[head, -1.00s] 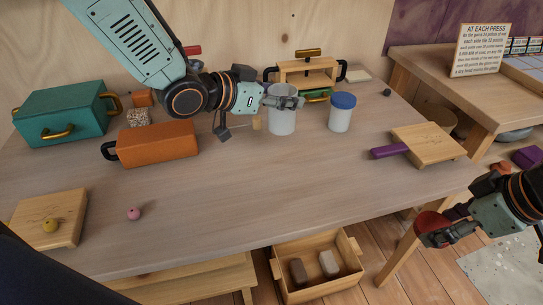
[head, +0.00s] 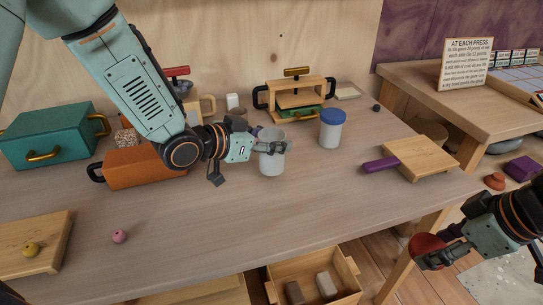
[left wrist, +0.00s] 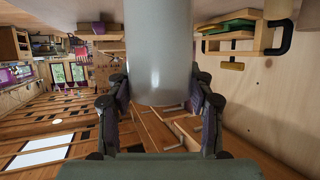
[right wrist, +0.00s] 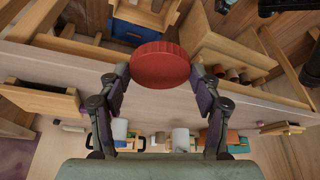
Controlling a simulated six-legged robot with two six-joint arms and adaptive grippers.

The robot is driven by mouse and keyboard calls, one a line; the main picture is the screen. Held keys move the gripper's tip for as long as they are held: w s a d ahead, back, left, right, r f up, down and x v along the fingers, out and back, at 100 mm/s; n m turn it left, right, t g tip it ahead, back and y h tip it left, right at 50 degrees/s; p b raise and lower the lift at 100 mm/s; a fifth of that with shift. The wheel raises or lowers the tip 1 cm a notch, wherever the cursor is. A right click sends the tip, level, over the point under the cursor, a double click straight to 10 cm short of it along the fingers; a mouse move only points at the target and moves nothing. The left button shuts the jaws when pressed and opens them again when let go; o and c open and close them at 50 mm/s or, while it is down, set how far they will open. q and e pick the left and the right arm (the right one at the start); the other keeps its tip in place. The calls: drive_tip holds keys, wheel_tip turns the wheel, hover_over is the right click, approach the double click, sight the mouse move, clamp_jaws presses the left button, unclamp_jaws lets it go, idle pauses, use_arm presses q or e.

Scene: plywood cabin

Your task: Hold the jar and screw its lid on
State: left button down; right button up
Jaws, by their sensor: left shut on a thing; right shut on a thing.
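The open, lidless grey-white jar (head: 271,163) stands upright over the middle of the table. My left gripper (head: 274,147) is shut around its upper part. In the left wrist view the jar (left wrist: 159,50) fills the space between the fingers. I cannot tell whether its base touches the table. The round red lid (head: 428,250) is in my right gripper (head: 442,254), off the table's right front edge. In the right wrist view the lid (right wrist: 160,64) sits between the fingertips. Lid and jar are well apart.
A second jar with a blue lid (head: 332,128) stands to the right of the held jar. A board with a purple handle (head: 420,157) lies further right. The table's front middle is clear. A wooden crate (head: 312,275) is below.

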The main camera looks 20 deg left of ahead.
sight(261, 154)
use_arm(q)
drive_tip(key=shift+s+a+r, duration=0.1)
drive_tip(key=shift+a, duration=0.2)
use_arm(e)
drive_tip(key=shift+s+a+r, duration=0.1)
drive_tip(key=shift+a+r, duration=0.1)
drive_tip(key=shift+a, duration=0.1)
use_arm(q)
drive_tip(key=f, duration=0.2)
drive_tip(key=f+b, duration=0.1)
drive_tip(key=shift+d+f, duration=0.25)
drive_tip(key=shift+f, duration=0.05)
use_arm(e)
drive_tip(key=shift+d+f, duration=0.25)
drive_tip(key=shift+f, duration=0.5)
use_arm(q)
drive_tip(key=shift+f, duration=0.25)
use_arm(e)
drive_tip(key=shift+a, duration=0.1)
use_arm(q)
drive_tip(key=shift+a+r, duration=0.1)
drive_tip(key=shift+a, duration=0.15)
use_arm(e)
drive_tip(key=shift+a, duration=0.15)
drive_tip(key=shift+r, duration=0.1)
use_arm(q)
drive_tip(key=shift+d, duration=0.1)
